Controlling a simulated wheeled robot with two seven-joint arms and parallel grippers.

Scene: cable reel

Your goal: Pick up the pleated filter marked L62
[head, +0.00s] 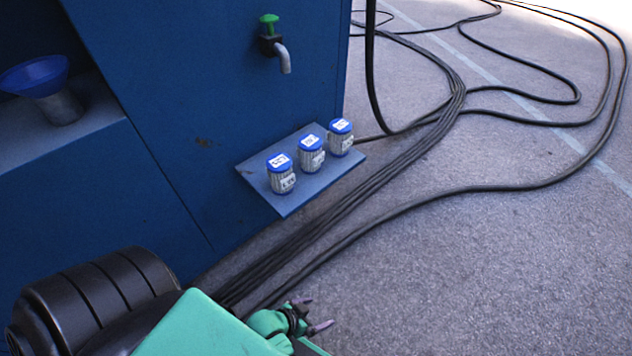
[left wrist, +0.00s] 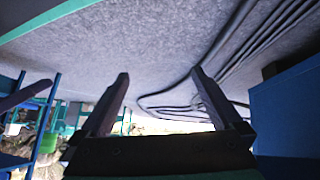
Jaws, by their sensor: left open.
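Three small pleated filters with blue caps and white labels stand upright in a row on a blue shelf (head: 293,205) in the head view. They are the near filter (head: 281,176), the middle filter (head: 311,155) and the far filter (head: 340,137). Their labels are too small to read, so I cannot tell which is L62. My left gripper (head: 316,314) is low in the head view, nearer than the shelf and apart from it. In the left wrist view its two fingers (left wrist: 160,95) are spread with nothing between them. My right gripper is not in view.
The shelf sticks out from a blue cabinet (head: 215,120) with a green-handled tap (head: 275,45) above. A blue funnel (head: 35,76) sits in a recess at the left. Black cables (head: 400,160) run over the grey ground beside the shelf. Open ground lies at the right.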

